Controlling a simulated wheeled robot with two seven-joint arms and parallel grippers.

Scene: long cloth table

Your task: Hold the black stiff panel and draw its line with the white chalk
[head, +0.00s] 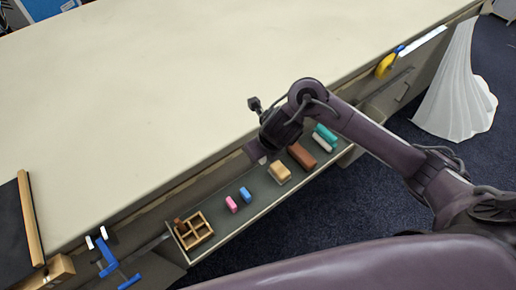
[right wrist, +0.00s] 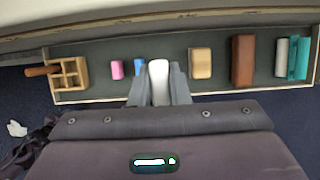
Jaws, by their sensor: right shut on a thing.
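The black panel (head: 11,232) lies at the left edge of the head view, with a wooden strip (head: 29,217) along its right side; the rest is cut off. My right gripper (head: 262,157) is over the narrow tray along the table's front. In the right wrist view its fingers (right wrist: 160,92) are shut on the white chalk (right wrist: 158,76), which stands between them with its rounded end visible. Only a small pale bit of the chalk shows in the head view (head: 262,160). My left gripper is not in view.
The grey tray (head: 258,205) holds a wooden divided box (head: 196,231), pink (head: 231,203) and blue (head: 246,194) pieces, a tan block (head: 280,173), a brown block (head: 302,156), and white and teal pieces (head: 326,132). A blue clamp (head: 108,257) is at left. The pale tabletop (head: 190,80) is largely clear.

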